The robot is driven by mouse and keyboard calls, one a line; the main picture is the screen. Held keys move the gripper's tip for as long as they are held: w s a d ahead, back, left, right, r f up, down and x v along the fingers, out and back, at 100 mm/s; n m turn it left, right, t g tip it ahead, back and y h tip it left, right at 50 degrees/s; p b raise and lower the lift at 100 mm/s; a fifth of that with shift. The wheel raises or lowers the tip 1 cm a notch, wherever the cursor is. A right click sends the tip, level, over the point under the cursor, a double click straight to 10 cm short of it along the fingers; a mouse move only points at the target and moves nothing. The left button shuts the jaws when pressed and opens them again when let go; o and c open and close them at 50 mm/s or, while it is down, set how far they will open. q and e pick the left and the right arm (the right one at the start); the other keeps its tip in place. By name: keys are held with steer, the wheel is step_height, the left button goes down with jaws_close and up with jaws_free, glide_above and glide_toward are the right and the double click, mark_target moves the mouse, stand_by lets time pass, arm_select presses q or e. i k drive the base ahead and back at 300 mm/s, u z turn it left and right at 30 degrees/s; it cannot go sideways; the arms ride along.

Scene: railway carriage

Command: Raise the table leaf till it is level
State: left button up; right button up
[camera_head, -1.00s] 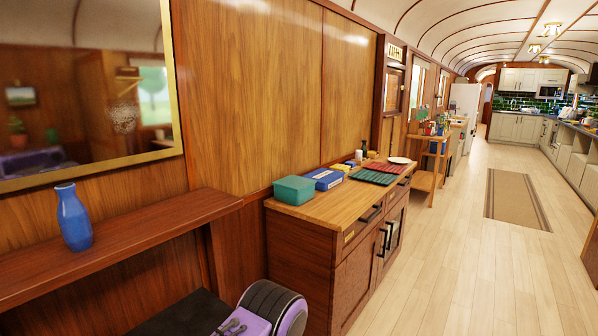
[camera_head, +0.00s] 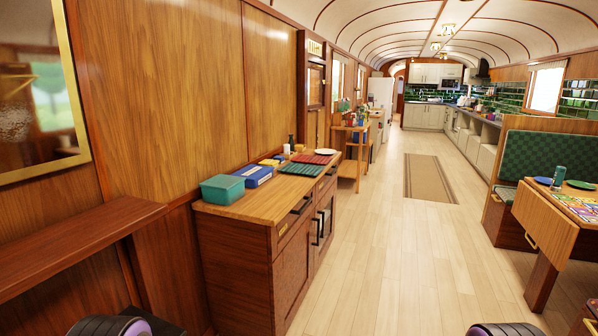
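The table (camera_head: 589,192) stands at the right edge of the view, partly cut off. Its wooden leaf (camera_head: 545,222) hangs down from the near edge of the tabletop, not level with it. Neither of my grippers is in view; only purple and dark parts of my arms show at the bottom edge.
A sideboard (camera_head: 238,255) is at left. The floor (camera_head: 420,265) between is clear.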

mark_target(555, 234)
steer(key=z, duration=1.25)
steer(key=i, duration=1.7)
steer(key=u, duration=0.3)
steer(key=i, duration=2.6)
steer(key=z, duration=0.25)
steer(key=i, duration=1.3)
steer(key=z, duration=0.2)
